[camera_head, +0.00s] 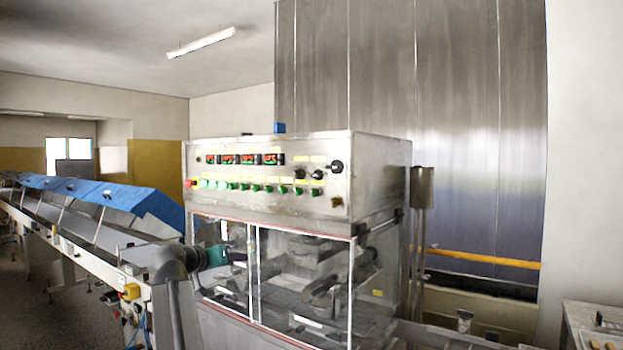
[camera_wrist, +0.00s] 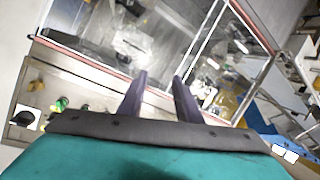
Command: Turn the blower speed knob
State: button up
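The control panel (camera_head: 230,195) is the steel front of the machine. Several black knobs sit at its right end: a large one (camera_head: 337,167), two smaller ones to its left, and one below (camera_head: 337,201). The labels are too small to read, so I cannot tell which is the blower speed knob. In the wrist view the panel is upside down at lower left, with a black knob (camera_wrist: 24,117) at its edge. My gripper (camera_head: 238,256), teal with dark fingers, is below the panel, before the clear doors. Its fingers (camera_wrist: 160,76) are apart with nothing between them.
Clear framed doors (camera_head: 300,275) enclose the machinery under the panel. A conveyor with blue covers (camera_head: 110,195) runs along the left. A grey table (camera_head: 590,318) with small items stands at lower right. A red button (camera_head: 188,184) is at the panel's left end.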

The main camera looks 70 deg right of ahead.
jog(key=s+d+r+m+g+h+p, duration=0.1)
jog(key=s+r, duration=0.3)
jog(key=r, duration=0.3)
jog(key=s+d+r+m+g+h, duration=0.1)
jog(key=s+r, duration=0.3)
jog(key=r, duration=0.3)
jog(key=m+g, duration=0.2)
jog(key=m, duration=0.1)
send_near(316, 175)
jog(key=w+v, duration=0.1)
jog(key=v, duration=0.3)
jog(key=shift+a+f+h+p, duration=0.1)
jog(key=shift+f+h+p, duration=0.05)
jog(key=shift+h+p, duration=0.2)
jog(key=p+x, duration=0.5)
jog(key=x, duration=0.9)
jog(key=shift+f, duration=0.15)
jog(key=shift+a, duration=0.1)
jog(key=c, duration=0.7)
